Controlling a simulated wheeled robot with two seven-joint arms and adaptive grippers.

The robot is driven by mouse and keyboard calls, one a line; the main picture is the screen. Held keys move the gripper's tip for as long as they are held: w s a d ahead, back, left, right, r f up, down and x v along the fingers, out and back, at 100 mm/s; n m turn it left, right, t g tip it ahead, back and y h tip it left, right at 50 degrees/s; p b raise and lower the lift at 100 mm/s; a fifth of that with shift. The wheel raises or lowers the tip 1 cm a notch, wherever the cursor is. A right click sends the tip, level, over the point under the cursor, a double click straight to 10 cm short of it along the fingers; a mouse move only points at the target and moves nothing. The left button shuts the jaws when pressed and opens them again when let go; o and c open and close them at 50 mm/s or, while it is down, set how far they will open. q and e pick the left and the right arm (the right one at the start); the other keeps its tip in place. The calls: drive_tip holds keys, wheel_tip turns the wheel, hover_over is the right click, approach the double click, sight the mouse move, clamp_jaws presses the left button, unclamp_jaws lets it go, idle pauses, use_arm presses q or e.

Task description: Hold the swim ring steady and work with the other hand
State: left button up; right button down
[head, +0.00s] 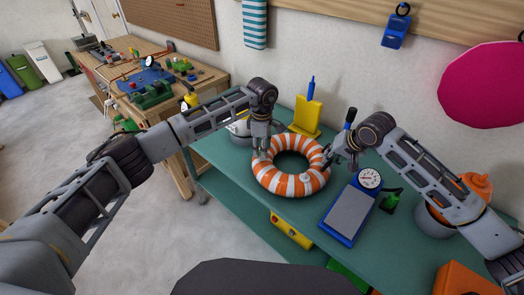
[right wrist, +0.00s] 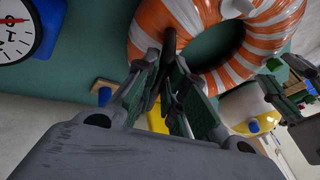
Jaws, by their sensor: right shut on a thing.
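The orange-and-white swim ring (head: 265,181) lies flat on the green table. It also shows in the right wrist view (right wrist: 155,28), with a small pale knob on its surface. My left gripper (head: 262,154) points down at the ring's back-left side; whether its fingers grip the tube is not clear. My right gripper (head: 337,160) is beside the ring's right edge. In the right wrist view its fingers close together on a slim dark piece (right wrist: 169,42), seen against the ring. What this piece is, and whether it touches the ring, I cannot tell.
A blue scale (head: 347,216) with a round dial (head: 369,179) stands right of the ring. A yellow stand (head: 306,120) with a blue-handled tool is behind it. A dark-tipped handle (head: 350,117) rises behind my right gripper. A bowl (head: 432,222) holds orange things at the right.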

use_arm(q)
drive_tip(key=shift+f, duration=0.65)
clamp_jaws()
